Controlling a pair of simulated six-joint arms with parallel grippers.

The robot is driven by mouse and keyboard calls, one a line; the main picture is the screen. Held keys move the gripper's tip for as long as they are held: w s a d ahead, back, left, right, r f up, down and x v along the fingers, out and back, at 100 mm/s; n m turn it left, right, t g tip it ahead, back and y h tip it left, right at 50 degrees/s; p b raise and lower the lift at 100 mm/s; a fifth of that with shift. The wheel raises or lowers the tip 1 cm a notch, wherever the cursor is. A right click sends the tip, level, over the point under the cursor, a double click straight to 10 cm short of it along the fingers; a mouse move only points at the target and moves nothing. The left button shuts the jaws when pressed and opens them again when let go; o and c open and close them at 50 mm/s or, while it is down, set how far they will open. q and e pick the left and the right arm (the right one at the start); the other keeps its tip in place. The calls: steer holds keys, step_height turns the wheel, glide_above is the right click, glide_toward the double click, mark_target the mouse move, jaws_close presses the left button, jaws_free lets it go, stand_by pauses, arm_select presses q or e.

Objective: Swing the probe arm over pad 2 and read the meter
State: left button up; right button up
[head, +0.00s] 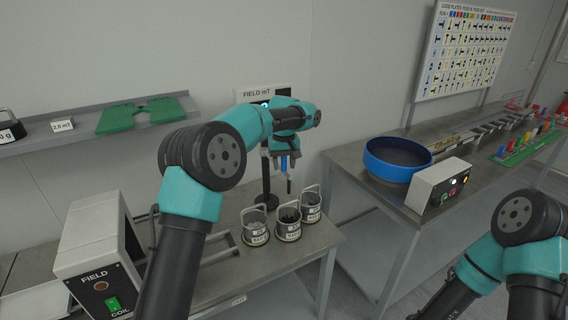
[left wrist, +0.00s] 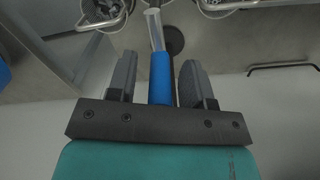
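The probe arm's blue grip (head: 284,163) hangs beside a dark upright post (head: 265,175) on a round black base. In the left wrist view the blue grip (left wrist: 161,78) lies between the fingers of my left gripper (left wrist: 158,62), with a narrow gap on each side. My left gripper (head: 287,162) is open around it. The meter, labelled FIELD mT (head: 262,94), stands behind my left arm, which hides much of its face; no reading is legible. I cannot make out which spot is pad 2. My right gripper is out of view; only its arm shows at lower right.
Handled metal cups (head: 289,223) stand on the left bench near the post. A white FIELD coil box (head: 97,240) with a green switch is at left. A blue round bowl (head: 398,160) and a button box (head: 439,186) are on the right bench. A wall shelf (head: 90,128) is at upper left.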

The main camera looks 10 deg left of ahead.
arm_select(q)
steer(key=shift+r, duration=0.1)
step_height(320, 180, up, 17)
stand_by(1.1)
steer(key=shift+r, duration=0.1)
stand_by(0.3)
